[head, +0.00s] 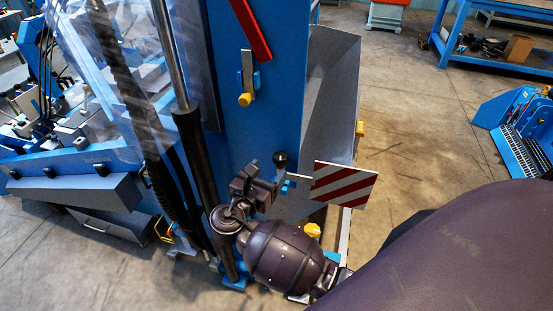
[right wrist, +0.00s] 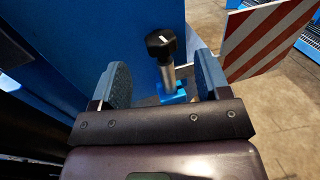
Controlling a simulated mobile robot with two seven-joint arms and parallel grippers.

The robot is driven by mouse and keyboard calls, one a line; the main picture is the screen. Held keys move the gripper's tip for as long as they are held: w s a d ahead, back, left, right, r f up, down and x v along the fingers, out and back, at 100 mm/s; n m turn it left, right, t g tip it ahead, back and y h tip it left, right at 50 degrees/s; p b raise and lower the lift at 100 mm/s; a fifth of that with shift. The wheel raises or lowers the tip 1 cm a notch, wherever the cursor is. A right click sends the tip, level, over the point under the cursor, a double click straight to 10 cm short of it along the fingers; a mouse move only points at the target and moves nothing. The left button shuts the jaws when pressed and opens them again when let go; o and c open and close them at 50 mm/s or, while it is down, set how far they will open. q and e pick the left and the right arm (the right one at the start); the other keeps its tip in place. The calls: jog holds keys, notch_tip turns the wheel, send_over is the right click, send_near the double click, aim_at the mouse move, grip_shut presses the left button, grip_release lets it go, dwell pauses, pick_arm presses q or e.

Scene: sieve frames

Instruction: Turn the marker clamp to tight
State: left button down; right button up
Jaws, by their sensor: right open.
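The marker clamp shows in the right wrist view as a black knob (right wrist: 161,43) on a silver stem, with a blue base (right wrist: 172,93) below. A short white line marks the knob's top. In the head view the black knob (head: 280,158) stands beside the red-and-white striped plate (head: 344,184). My right gripper (right wrist: 163,78) is open, with one finger on each side of the stem in the picture. The knob appears just past the fingertips, and I see no contact. In the head view the right gripper (head: 268,187) is at the clamp, its fingers partly hidden. My left gripper is out of view.
A tall blue machine panel (head: 262,110) stands right behind the clamp. A red bar (head: 250,28) and a yellow-tipped lever (head: 246,90) are above it on the panel. A grey chute (head: 330,100) is to the right. Open floor (head: 420,130) lies beyond.

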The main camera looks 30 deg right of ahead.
aim_at(277, 161)
jog(key=shift+x, duration=2.65)
jog(key=c, duration=0.9)
